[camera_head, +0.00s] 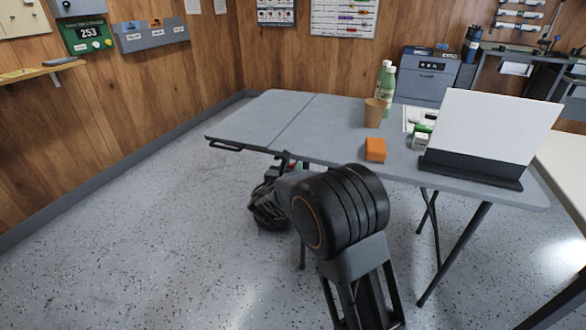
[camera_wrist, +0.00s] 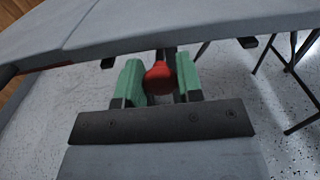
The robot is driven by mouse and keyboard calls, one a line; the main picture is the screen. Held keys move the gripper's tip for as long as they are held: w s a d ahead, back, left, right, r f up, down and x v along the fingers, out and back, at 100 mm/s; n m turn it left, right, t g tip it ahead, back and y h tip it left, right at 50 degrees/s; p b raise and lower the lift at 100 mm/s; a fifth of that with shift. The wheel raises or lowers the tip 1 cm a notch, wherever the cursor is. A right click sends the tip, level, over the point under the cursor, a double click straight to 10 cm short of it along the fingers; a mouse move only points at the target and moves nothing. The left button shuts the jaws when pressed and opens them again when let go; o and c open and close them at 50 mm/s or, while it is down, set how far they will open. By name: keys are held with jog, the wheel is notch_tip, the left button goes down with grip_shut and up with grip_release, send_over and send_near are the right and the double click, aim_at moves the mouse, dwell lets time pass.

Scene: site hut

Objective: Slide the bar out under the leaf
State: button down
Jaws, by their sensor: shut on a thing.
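The grey folding table (camera_head: 330,130) has a flat leaf (camera_head: 250,119) at its left end, marked off by a seam and level with the top. The bar ends in a red knob (camera_wrist: 159,77) below the table's front edge in the wrist view. My gripper (camera_wrist: 160,70), with two green fingers, is shut on this knob. A dark shaft runs from the knob back under the top, and its far end is hidden. In the head view my arm covers most of the gripper and the knob. The leaf's underside is mostly hidden.
An orange block (camera_head: 375,149), a brown cup (camera_head: 374,113), green bottles (camera_head: 386,84) and a white panel on a black base (camera_head: 470,183) stand on the table. Floor at left is clear.

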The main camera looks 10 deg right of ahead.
jog(key=c, duration=0.8)
grip_release()
jog(key=shift+w+a, duration=0.15)
jog(key=shift+a, duration=0.1)
jog(key=p+v, duration=0.3)
jog(key=v, duration=1)
jog(key=shift+s+a, duration=0.2)
jog(key=shift+s, duration=0.15)
